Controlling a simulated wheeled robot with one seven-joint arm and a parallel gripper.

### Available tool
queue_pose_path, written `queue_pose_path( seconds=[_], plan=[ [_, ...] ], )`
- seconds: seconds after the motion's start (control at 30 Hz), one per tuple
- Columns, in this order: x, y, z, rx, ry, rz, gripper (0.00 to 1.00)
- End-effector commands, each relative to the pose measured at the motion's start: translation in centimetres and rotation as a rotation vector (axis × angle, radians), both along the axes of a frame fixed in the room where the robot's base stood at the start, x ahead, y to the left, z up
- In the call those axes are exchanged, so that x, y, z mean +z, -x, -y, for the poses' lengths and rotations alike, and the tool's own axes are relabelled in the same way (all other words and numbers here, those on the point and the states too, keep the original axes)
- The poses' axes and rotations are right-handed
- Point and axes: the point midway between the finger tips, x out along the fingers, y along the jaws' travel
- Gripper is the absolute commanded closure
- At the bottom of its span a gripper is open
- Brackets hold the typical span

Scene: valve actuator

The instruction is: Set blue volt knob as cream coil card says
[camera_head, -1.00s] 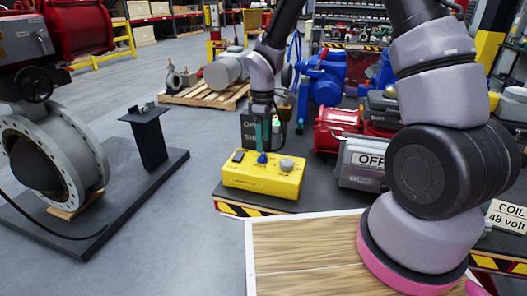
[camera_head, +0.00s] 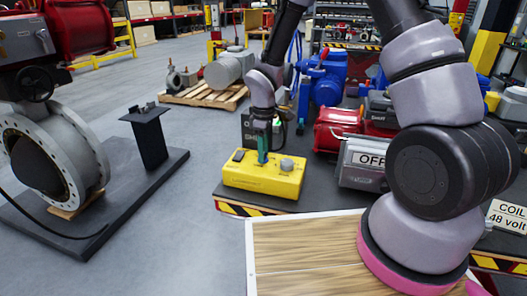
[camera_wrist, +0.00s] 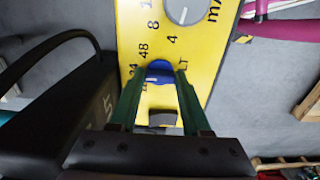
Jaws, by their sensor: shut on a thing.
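A yellow box (camera_head: 250,184) stands on a black bench and carries a blue volt knob (camera_wrist: 160,70) and a grey knob (camera_head: 287,165). In the wrist view the numbers 48 and 24 show beside the blue knob, with further marks partly covered. My gripper (camera_wrist: 161,80) points down at the box, its green fingers shut on the blue knob from both sides. The knob's pointer cannot be made out clearly. In the head view the fingers hide the blue knob. The cream coil card (camera_head: 508,217) at the right edge reads "COIL 48 volt".
A grey unit with an OFF sign (camera_head: 371,160) stands right of the box. A wooden-topped surface (camera_head: 305,250) lies in front. A large grey valve (camera_head: 55,160) stands on a dark plate at left. Open floor lies between the plate and the box.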

Motion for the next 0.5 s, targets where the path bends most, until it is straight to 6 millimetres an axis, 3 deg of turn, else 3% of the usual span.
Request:
queue_pose_path(
  seconds=[0.27,0.5],
  plan=[
    [0.04,0.01,-0.04,-0.064,0.000,0.000,1.00],
    [0.07,0.04,-0.07,-0.227,0.000,0.001,1.00]
  ],
)
